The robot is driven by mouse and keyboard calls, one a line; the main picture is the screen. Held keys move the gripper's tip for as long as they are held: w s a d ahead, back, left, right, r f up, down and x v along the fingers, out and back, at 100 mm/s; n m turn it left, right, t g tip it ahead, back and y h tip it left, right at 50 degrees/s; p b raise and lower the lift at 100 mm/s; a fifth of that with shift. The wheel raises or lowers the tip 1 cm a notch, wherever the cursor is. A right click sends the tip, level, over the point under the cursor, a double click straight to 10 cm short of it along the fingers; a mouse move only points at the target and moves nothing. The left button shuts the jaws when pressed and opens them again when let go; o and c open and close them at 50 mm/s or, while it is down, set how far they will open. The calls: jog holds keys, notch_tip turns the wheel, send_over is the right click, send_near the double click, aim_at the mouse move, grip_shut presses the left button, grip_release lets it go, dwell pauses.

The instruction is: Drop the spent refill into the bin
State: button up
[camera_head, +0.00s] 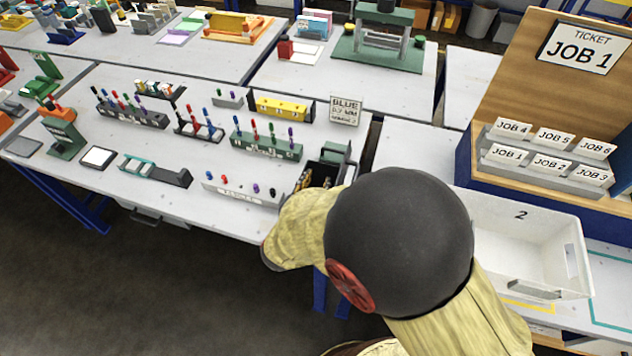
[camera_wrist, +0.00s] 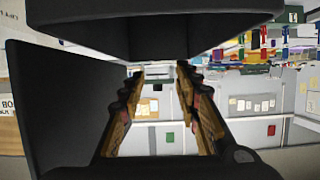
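My gripper (camera_wrist: 160,72) shows two brown, ridged fingers in the wrist view, with a clear gap between them. No refill is visible in that gap. In the head view my arm hides most of the gripper; small brown and black parts show beside the arm at the table's right front. A dark green and black box-like thing (camera_head: 336,152) stands there, partly hidden; I cannot tell whether it is the bin. I cannot pick out the spent refill in either view.
A white rack with coloured caps (camera_head: 240,192) lies left of my arm. A white tray marked 2 (camera_head: 530,225) and a job ticket board (camera_head: 560,65) are at right.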

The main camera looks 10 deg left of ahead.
jog(key=v, duration=1.2)
dwell(0.4)
